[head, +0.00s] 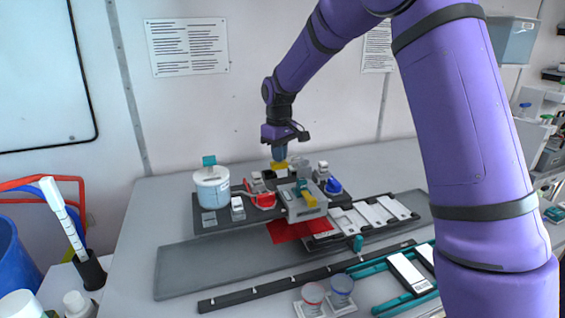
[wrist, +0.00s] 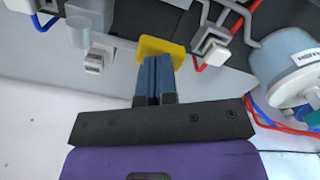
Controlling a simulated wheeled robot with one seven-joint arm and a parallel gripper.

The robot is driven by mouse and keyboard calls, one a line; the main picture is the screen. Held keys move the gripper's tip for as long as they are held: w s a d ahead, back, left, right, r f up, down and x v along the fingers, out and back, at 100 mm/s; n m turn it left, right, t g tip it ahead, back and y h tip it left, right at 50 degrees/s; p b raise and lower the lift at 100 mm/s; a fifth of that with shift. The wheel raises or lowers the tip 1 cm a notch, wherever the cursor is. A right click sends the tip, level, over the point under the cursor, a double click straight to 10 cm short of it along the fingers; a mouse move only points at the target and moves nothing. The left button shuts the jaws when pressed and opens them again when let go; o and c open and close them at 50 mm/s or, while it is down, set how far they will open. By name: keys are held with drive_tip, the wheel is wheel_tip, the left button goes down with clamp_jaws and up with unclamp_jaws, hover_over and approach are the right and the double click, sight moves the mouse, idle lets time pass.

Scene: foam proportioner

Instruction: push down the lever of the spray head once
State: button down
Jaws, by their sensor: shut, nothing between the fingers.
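My gripper (head: 280,157) points down over the back of the dark board (head: 225,222). Its two blue fingers are together and empty; they also show in the wrist view (wrist: 158,62). A yellow pad (head: 279,166) lies right at the fingertips, and the wrist view shows this yellow pad (wrist: 152,47) partly covered by them. It appears to be the spray head's lever. I cannot tell whether the fingertips touch it or only hover over it. The rest of the spray head is hard to make out behind the grey block.
A grey block (head: 306,211) with a yellow handle (head: 307,200) stands in front. A red sheet (head: 285,230) lies in front.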

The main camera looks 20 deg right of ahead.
drive_tip(key=shift+r, duration=2.7)
drive_tip(key=shift+s+r, duration=0.1)
drive_tip(key=shift+r, duration=0.05)
drive_tip(key=s+d+r+m+t, duration=0.1)
drive_tip(key=s+d+r+m, duration=0.1)
drive_tip(key=s+r, duration=0.6)
drive_tip(key=s+d+r+m+t, duration=0.15)
drive_tip(key=s+r, duration=0.25)
drive_tip(key=s, duration=0.8)
drive_tip(key=s+d+f+m+t, duration=0.1)
drive_tip(key=s, duration=0.8)
drive_tip(key=s+d+f+m+t, duration=0.1)
drive_tip(key=s+d, duration=0.1)
drive_tip(key=s, duration=0.7)
drive_tip(key=shift+s+d+f+t, duration=0.2)
drive_tip(key=shift+s+t, duration=0.15)
drive_tip(key=shift+s, duration=0.05)
drive_tip(key=shift+m, duration=0.25)
